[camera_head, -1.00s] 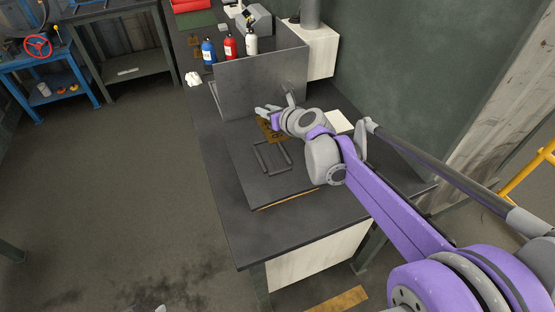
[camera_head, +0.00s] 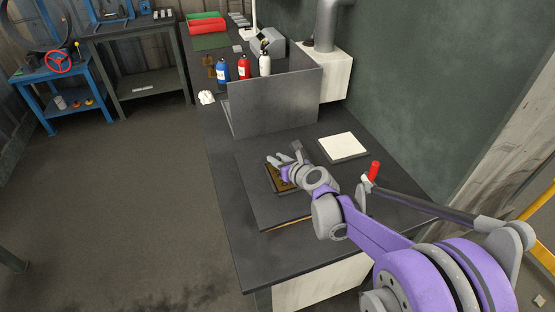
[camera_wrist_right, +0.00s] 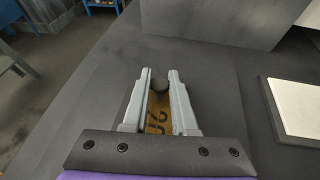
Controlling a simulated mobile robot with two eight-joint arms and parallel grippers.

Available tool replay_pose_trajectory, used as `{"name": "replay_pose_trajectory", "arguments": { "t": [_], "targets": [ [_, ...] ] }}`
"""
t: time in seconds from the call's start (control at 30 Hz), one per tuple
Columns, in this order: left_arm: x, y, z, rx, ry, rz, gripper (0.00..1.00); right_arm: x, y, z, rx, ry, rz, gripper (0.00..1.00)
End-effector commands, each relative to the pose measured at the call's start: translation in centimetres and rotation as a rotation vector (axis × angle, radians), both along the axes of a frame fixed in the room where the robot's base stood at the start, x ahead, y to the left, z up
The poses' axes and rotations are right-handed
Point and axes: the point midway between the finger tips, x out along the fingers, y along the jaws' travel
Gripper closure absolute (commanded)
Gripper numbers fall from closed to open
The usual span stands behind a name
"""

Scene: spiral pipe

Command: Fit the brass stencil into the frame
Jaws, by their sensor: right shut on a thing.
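The brass stencil (camera_head: 285,184) is a small brown-gold plate with cut-out marks. It lies at the dark frame (camera_head: 269,180) on the grey board (camera_head: 252,205); I cannot tell whether it is seated in the frame or just above it. My right gripper (camera_head: 287,164) is over it, and in the right wrist view its fingers (camera_wrist_right: 160,80) are closed around a dark round knob (camera_wrist_right: 160,86) on the stencil. The fingers hide part of the stencil and much of the frame's far side. My left gripper is not in view.
An upright grey panel (camera_head: 275,103) stands behind the board. Blue (camera_head: 222,72), red (camera_head: 243,68) and white (camera_head: 265,65) bottles stand beyond it. A white-topped pad (camera_head: 342,147) lies to the right. A red handle (camera_head: 374,170) shows behind my arm. The bench's left side is clear.

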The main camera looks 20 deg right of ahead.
Motion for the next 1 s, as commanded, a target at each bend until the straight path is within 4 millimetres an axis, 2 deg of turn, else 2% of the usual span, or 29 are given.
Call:
{"name": "replay_pose_trajectory", "arguments": {
  "t": [0.2, 0.23, 0.4, 0.77, 0.87, 1.0],
  "targets": [
    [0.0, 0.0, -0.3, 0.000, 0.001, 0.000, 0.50, 0.0, 0.0, -0.3, 0.000, 0.000, 0.000, 1.00],
    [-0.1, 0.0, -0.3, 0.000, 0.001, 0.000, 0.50, 0.0, 0.0, -0.4, 0.000, 0.000, 0.000, 0.72],
    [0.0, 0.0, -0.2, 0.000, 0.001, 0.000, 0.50, 0.0, 0.0, -0.2, 0.000, 0.000, 0.000, 0.44],
    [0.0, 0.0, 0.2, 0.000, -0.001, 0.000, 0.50, 0.0, 0.0, 0.3, 0.000, -0.001, 0.000, 0.44],
    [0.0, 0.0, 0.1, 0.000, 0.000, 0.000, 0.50, -1.1, -0.2, 0.6, -0.001, 0.000, -0.002, 0.44],
    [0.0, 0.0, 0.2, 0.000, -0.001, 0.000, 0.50, -3.7, -0.5, 1.6, 0.000, 0.000, -0.002, 0.44]
  ]
}}
